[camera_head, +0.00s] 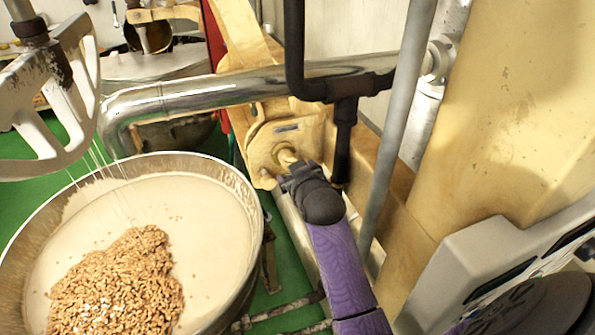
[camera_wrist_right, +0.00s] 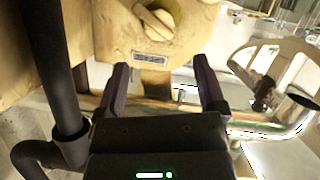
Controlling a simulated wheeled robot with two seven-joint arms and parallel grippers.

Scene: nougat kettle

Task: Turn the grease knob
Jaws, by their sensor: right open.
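The grease knob (camera_head: 286,157) is a small yellowish knob on the front of a cream machine housing (camera_head: 270,138), behind the kettle's right rim. My left gripper is not in view.
A large metal kettle (camera_head: 258,205) with pale mass and a heap of nuts stands at left, a mixing paddle (camera_head: 75,95) above it. A shiny pipe (camera_head: 200,92), black pipes (camera_head: 294,50) and a grey pole (camera_head: 398,120) crowd around the housing.

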